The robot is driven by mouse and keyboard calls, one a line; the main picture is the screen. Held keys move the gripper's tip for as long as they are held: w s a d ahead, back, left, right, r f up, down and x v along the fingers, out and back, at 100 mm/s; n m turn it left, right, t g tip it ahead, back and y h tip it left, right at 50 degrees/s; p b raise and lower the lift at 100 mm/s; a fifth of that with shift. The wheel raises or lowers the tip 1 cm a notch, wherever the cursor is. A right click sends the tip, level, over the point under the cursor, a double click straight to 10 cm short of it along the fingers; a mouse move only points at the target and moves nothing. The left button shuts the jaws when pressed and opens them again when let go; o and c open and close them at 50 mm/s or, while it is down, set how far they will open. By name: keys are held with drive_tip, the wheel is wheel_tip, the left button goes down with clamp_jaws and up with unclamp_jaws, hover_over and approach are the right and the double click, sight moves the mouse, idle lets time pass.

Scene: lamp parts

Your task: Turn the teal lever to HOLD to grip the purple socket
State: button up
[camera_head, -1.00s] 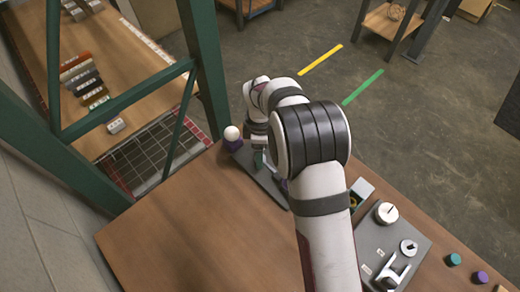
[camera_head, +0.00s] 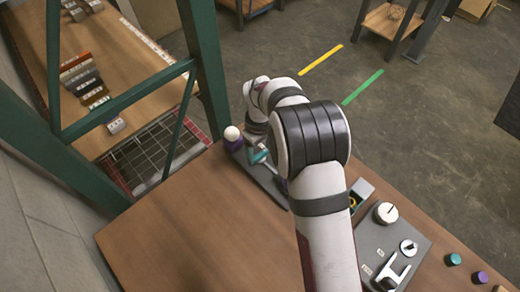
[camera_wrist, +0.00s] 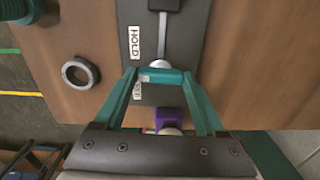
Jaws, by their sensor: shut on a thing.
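The teal lever (camera_wrist: 160,76) lies crosswise between the two teal fingers of my gripper (camera_wrist: 163,92), which is shut on it. A grey metal bar (camera_wrist: 162,40) runs up from it along the dark plate. The HOLD label (camera_wrist: 135,42) is beyond the grip, left of the bar. A second label (camera_wrist: 138,90) sits beside the grip, partly covered by a finger. The purple socket (camera_wrist: 168,119) is nearer the gripper's body, partly hidden by it. In the head view, the purple socket (camera_head: 234,144) carries a white ball, just left of my gripper (camera_head: 259,156).
A dark ring (camera_wrist: 79,73) lies on the wooden table left of the plate. The table's near left area is clear. A green post (camera_head: 200,60) stands behind the table.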

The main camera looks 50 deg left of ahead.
sight(260, 154)
drive_tip(key=m, duration=0.4)
drive_tip(key=shift+m, duration=2.2)
drive_tip(key=o, duration=1.3)
wheel_tip(260, 154, up, 16)
drive_tip(key=shift+f, duration=0.1)
